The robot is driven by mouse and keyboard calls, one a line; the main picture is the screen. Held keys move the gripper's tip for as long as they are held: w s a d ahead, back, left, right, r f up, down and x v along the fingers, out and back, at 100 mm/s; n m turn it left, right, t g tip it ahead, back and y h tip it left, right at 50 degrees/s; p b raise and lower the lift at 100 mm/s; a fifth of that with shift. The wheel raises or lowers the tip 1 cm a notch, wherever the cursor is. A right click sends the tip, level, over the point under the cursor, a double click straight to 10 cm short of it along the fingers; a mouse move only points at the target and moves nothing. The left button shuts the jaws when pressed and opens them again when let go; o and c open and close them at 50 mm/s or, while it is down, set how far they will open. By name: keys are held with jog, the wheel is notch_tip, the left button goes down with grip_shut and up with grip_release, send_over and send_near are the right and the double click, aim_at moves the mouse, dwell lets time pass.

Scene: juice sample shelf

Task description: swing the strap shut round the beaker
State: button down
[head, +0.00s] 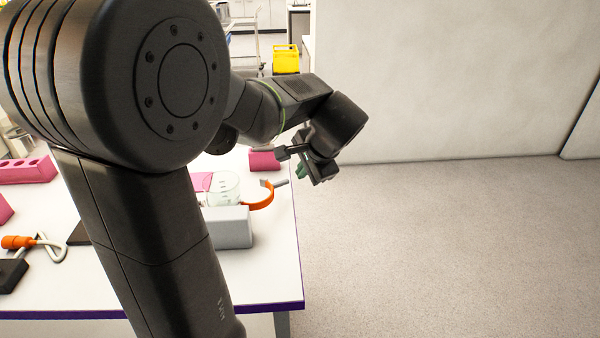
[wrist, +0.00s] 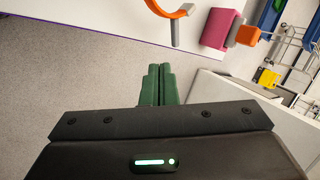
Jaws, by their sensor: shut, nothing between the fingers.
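The clear glass beaker (head: 223,187) stands behind a light grey block (head: 233,229) near the right edge of the white table in the head view. The orange strap (head: 262,198) curves out to the right of the beaker and stands open, with a grey piece at its outer end. In the wrist view part of the orange strap (wrist: 174,28) shows at the top edge; the beaker is out of that view. My gripper (head: 302,171) is to the right of the strap, apart from it. Its green fingers (wrist: 158,71) are together and empty.
A pink block (head: 264,160) sits behind the strap and also shows in the wrist view (wrist: 219,28). An orange-handled item (head: 18,242) lies at the left of the table. My arm hides part of the table. Open floor (head: 430,240) lies to the right.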

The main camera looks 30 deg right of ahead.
jog(key=x, duration=0.3)
jog(key=w+x, duration=0.1)
jog(key=x, duration=0.3)
jog(key=r+p+x, duration=0.1)
jog(key=x, duration=0.2)
jog(key=shift+w+f, duration=0.65)
jog(key=shift+w, duration=0.2)
